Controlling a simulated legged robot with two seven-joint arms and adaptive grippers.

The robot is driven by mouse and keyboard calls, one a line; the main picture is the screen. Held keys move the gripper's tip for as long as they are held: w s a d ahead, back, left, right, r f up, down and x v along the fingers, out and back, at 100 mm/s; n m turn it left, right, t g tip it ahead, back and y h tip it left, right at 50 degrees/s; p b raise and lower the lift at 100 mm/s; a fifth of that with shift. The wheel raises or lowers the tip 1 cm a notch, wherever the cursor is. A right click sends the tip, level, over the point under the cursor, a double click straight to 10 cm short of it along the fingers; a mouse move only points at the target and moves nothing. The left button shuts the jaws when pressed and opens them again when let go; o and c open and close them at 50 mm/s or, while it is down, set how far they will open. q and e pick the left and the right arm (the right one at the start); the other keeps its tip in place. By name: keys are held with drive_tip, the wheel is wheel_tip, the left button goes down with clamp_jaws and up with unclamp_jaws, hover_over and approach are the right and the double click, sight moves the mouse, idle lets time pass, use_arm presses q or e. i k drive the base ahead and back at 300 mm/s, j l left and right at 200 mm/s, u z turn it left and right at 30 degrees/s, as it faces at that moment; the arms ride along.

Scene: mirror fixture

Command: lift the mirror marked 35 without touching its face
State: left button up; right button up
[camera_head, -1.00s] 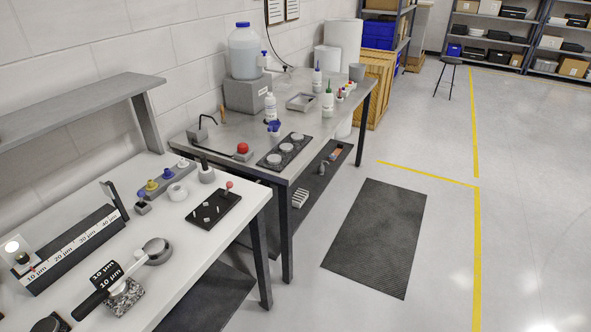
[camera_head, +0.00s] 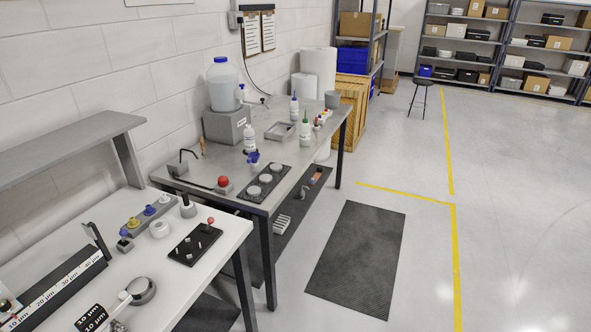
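No mirror marked 35 can be made out in the head view. Three round grey pieces sit in a row in a black tray (camera_head: 241,195) on the steel table; I cannot tell whether they are mirrors, and no number on them is readable. A black rack (camera_head: 55,292) with a white strip printed in µm values stands on the white bench at the lower left, partly cut off by the frame. Neither my left nor my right gripper is in view.
The white bench (camera_head: 150,262) carries a black plate with pegs (camera_head: 195,244) and a round metal piece (camera_head: 141,290). The steel table (camera_head: 225,170) holds a large jug (camera_head: 222,85) and several small bottles. A dark mat (camera_head: 357,260) lies on otherwise open floor at right.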

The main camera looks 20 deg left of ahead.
sight(276, 167)
drive_tip(key=i, duration=6.15)
drive_tip(key=i+l+u, duration=0.1)
drive_tip(key=i+u, duration=0.15)
drive_tip(key=i, duration=0.25)
drive_tip(key=i+l+u, duration=0.25)
drive_tip(key=i, duration=0.2)
drive_tip(key=i+l+u, duration=0.25)
drive_tip(key=i, duration=0.2)
drive_tip(key=u, duration=2.35)
